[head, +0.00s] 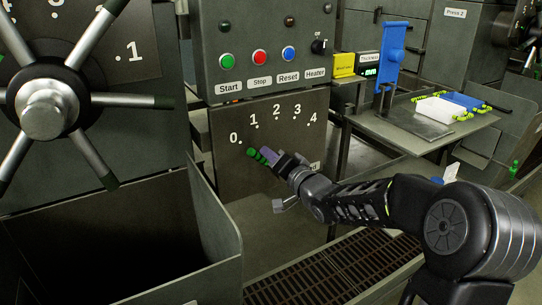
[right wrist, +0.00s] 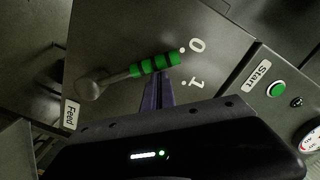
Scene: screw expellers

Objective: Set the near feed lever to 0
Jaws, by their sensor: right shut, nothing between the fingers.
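The feed lever has a green ribbed grip (head: 252,152) in front of the panel with the 0 to 4 scale (head: 272,118). In the right wrist view the green grip (right wrist: 155,65) points between the 0 and 1 marks, a little closer to the 0 dot. Its metal hub (right wrist: 90,88) is beside the Feed label (right wrist: 71,114). My right gripper (head: 272,164) is shut with nothing in it. Its purple fingers (right wrist: 157,90) are right beside the grip on the 1 side; contact cannot be told. My left gripper is not in view.
Above the scale is a control box with Start (head: 227,61), Stop, Reset and Heater controls. A large spoked wheel (head: 45,108) and an open bin (head: 225,235) stand at the left. A side shelf (head: 385,125) holds a blue stand and small parts.

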